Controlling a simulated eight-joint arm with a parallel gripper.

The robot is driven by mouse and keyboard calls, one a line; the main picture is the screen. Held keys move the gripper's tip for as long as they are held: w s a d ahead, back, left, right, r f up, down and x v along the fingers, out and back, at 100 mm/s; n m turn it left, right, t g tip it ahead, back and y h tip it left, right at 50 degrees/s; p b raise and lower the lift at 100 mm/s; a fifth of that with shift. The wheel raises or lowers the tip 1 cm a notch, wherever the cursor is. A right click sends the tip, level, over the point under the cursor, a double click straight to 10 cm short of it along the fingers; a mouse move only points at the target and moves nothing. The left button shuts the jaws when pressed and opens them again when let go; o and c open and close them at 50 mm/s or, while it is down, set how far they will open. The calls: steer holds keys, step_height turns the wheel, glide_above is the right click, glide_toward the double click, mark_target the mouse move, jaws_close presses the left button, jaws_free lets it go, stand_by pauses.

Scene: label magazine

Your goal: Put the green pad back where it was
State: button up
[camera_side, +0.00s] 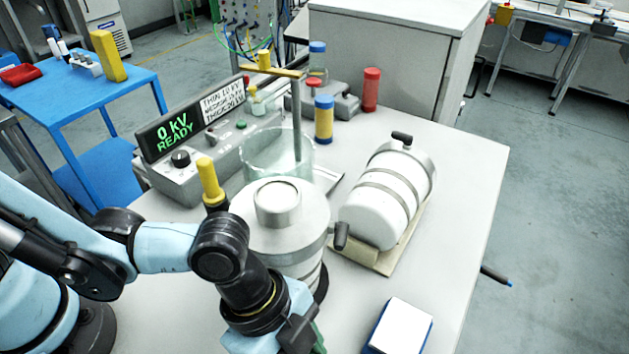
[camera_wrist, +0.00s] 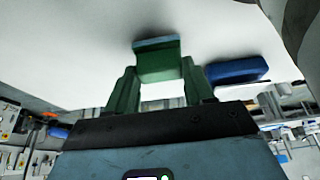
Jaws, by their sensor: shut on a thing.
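The green pad (camera_wrist: 158,68) is between the two green fingers of my gripper (camera_wrist: 160,76) in the wrist view. The fingers are shut on its sides, and a pale strip runs along its far edge. I cannot tell whether the pad touches the white table top. In the side view my wrist hides most of the gripper; only a bit of green shows at the bottom edge. A blue pad with a white top (camera_side: 401,327) lies on the table to the right of my gripper. A blue pad (camera_wrist: 236,70) also shows right of the fingers in the wrist view.
A white ribbed cylinder (camera_side: 385,197) lies on a cradle. A white upright vessel (camera_side: 282,225) with a side handle stands close beside my wrist. Behind it are a glass jar (camera_side: 262,155) and a control box reading "0 kV READY" (camera_side: 172,132).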

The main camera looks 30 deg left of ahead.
steer(key=shift+f, duration=0.25)
steer(key=o, duration=0.9)
steer(key=shift+o, duration=0.2)
steer(key=v, duration=1.2)
steer(key=shift+x, duration=5.9)
steer(key=shift+r, duration=0.15)
